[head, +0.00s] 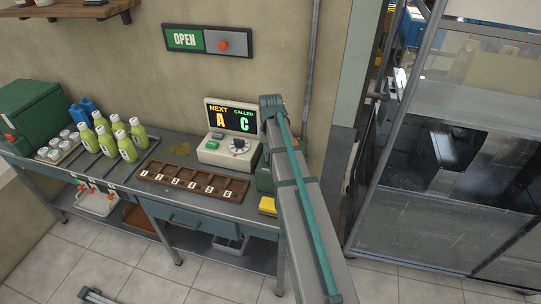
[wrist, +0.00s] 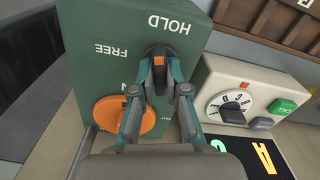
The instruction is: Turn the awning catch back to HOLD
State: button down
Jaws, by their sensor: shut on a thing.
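In the wrist view the awning catch (wrist: 157,53) is a dark, rounded lever on the face of a green box (wrist: 83,22). The labels HOLD (wrist: 169,24) and FREE (wrist: 112,49) show upside down. The catch is just below HOLD and right of FREE; its exact setting is hard to read. My gripper (wrist: 159,76) is shut on the catch, with a finger on either side hiding part of it. In the head view my arm covers the gripper and most of the green box (head: 264,179).
An orange round knob (wrist: 117,114) is close to the left finger. A white console with a dial (wrist: 228,106) stands at right in the wrist view.

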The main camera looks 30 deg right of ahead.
jog(key=shift+w+m, duration=0.1)
jog(key=shift+m, duration=1.4)
jog(key=c, duration=1.2)
grip_release()
notch_tip(320, 180, up, 12)
jog(key=shift+r, duration=0.1)
